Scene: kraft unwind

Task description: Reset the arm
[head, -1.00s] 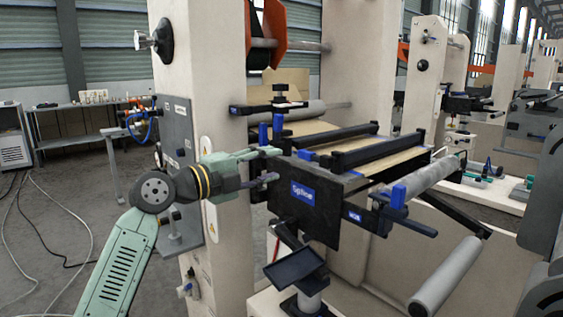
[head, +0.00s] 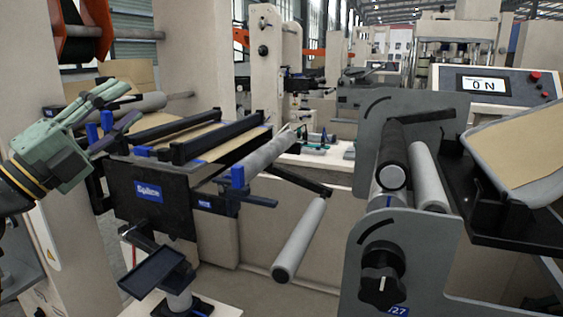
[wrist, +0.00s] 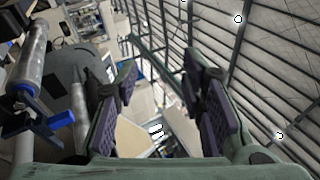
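My gripper (head: 130,102) is at the left of the head view, above and in front of the black splice unit (head: 125,195) with its blue label. Its two fingers are apart, one above the other, and nothing shows between them. In the wrist view my gripper (wrist: 163,80) also shows spread fingers with dark purple pads and an empty gap. The arm behind the gripper is mostly cut off by the left edge of the head view.
Black bars (head: 215,135) and a grey roller (head: 260,150) lie close to the gripper's right. A free-ended roller (head: 300,240) hangs lower. At right stand a grey plate with a black knob (head: 382,275) and a panel reading "ON" (head: 485,84).

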